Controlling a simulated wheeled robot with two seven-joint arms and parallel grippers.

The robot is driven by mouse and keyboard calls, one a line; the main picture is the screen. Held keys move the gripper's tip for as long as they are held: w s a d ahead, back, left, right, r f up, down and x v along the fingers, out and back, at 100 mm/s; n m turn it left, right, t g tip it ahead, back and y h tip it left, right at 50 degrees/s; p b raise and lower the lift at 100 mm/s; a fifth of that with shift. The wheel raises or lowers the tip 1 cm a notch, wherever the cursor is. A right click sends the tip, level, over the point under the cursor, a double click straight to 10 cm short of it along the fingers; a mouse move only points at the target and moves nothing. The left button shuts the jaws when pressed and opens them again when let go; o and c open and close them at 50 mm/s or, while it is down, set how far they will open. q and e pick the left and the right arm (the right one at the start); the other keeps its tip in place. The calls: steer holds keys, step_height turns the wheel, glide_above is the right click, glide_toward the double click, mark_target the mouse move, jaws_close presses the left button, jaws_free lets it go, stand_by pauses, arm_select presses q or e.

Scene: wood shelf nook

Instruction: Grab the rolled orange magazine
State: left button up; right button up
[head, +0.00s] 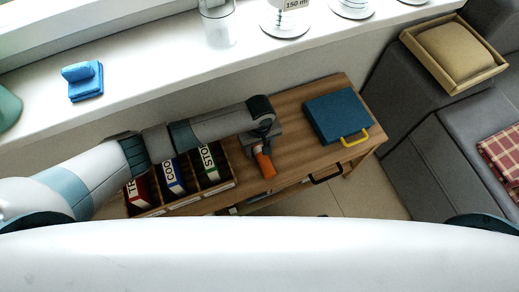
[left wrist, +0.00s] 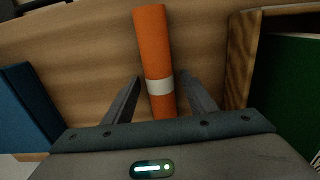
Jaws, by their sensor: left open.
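The rolled orange magazine (head: 265,165) lies on the wooden shelf top, between the box of binders and the blue case. In the left wrist view the orange roll (left wrist: 152,50) has a pale band around it and runs up from between my fingers. My left gripper (left wrist: 160,95) is open, with one finger on each side of the roll's near end; I cannot tell whether they touch it. In the head view my left gripper (head: 262,143) is over the roll's far end and hides it. My right gripper is not in view.
A wooden box (head: 192,200) with several labelled binders stands left of the roll; its wall (left wrist: 241,60) is close to my gripper. A blue case (head: 337,115) with a yellow handle lies to the right. The white window sill (head: 140,90) runs behind.

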arm_select(q)
steer(key=c, duration=1.2)
steer(key=shift+c, duration=0.2)
steer(key=shift+r, duration=0.1)
steer(key=shift+r, duration=0.5)
steer(key=r, duration=0.3)
steer(key=shift+s+d+r, duration=0.1)
steer(key=shift+d+r, duration=0.1)
steer(key=shift+d, duration=0.2)
steer(key=s+d+r, duration=0.1)
steer(key=d+r, duration=0.5)
steer(key=d, duration=0.4)
steer(key=shift+s+d+r, duration=0.25)
steer(key=shift+s+d, duration=0.05)
steer(key=shift+d, duration=0.1)
